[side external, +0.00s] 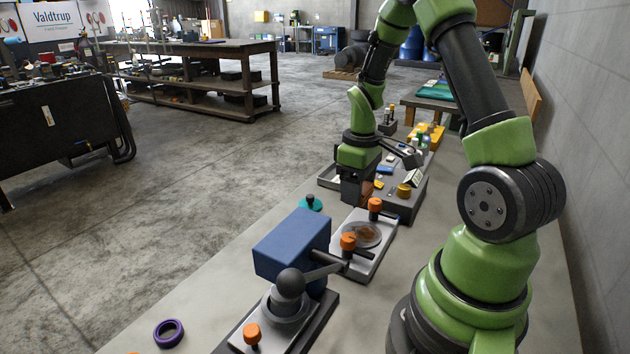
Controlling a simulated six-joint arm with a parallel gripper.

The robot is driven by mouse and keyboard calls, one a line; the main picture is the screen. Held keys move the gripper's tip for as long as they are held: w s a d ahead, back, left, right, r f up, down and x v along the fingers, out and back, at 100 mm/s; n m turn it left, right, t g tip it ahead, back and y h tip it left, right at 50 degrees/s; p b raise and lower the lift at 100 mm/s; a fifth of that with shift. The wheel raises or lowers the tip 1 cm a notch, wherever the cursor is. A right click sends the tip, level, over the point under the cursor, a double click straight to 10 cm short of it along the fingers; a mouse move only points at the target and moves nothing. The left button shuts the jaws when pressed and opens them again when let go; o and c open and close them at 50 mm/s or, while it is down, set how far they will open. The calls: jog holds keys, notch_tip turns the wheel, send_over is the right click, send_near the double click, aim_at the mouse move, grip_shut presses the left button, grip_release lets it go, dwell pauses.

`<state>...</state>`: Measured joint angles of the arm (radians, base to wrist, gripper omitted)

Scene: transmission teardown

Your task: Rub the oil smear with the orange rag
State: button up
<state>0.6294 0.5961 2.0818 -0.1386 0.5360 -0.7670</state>
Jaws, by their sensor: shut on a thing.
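My gripper (353,190) points down at the middle of the bench, in front of the grey block with fittings. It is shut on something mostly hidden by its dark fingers. A small orange patch, which looks like the orange rag (367,189), shows at the right side of the fingers. I cannot tell whether it touches the surface below. No oil smear can be made out for certain. A round dish (363,235) with brownish-orange matter sits on a light plate nearer the camera.
A blue box (292,243) and a grey fixture (287,303) with a ball-ended lever stand in front. Orange knobs (375,205) rise beside the dish. A purple ring (168,333) and a teal part (311,203) lie at the left. The bench's front left is mostly clear.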

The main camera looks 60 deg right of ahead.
send_near(375, 238)
jog(key=shift+s+f, duration=0.2)
jog(key=shift+f, duration=1.3)
jog(key=shift+s+f, duration=0.15)
jog(key=shift+f, duration=1.3)
jog(key=shift+w+f, duration=0.45)
jog(key=shift+f, duration=0.2)
jog(key=shift+c, duration=0.2)
jog(key=shift+w+f, duration=0.1)
jog(key=shift+w, duration=2.95)
jog(key=shift+s, duration=3.55)
jog(key=shift+w, duration=3.5)
jog(key=shift+s, duration=3.1)
jog(key=r, duration=0.2)
jog(key=shift+s+r, duration=0.3)
jog(key=shift+r, duration=0.05)
jog(key=shift+a+r, duration=0.1)
jog(key=shift+r, duration=2.7)
